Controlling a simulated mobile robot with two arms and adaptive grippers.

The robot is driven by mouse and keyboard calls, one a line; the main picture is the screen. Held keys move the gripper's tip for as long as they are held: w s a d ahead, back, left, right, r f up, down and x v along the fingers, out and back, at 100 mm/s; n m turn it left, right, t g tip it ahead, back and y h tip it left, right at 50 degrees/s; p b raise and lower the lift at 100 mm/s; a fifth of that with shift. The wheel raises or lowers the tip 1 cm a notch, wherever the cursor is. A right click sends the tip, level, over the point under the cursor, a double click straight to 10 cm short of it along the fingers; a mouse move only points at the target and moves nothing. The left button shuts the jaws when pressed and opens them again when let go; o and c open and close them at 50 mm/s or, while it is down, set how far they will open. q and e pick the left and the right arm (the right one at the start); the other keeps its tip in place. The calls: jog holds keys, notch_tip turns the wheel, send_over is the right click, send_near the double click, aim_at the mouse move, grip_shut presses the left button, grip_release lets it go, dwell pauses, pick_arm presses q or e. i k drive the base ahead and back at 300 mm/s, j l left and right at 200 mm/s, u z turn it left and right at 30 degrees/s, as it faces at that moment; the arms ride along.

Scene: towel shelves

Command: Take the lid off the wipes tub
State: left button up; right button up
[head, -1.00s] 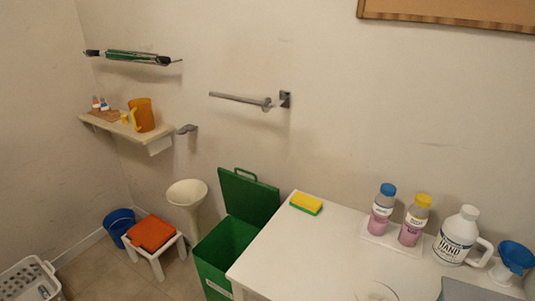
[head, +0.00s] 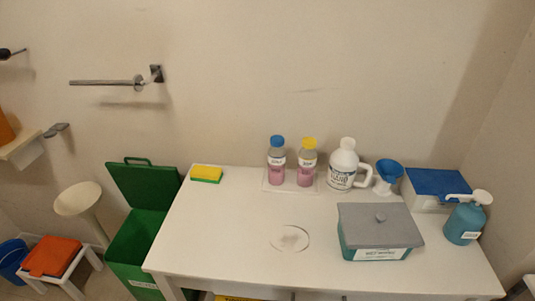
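The wipes tub (head: 350,246) is a teal box with a white label, standing on the right part of the white table. The inside of the tub is hidden. Neither of my grippers shows in the head view.
A teal pump bottle (head: 464,222) and blue-lidded box (head: 437,184) stand right.

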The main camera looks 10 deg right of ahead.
aim_at(363, 224)
jog(key=z, duration=1.3)
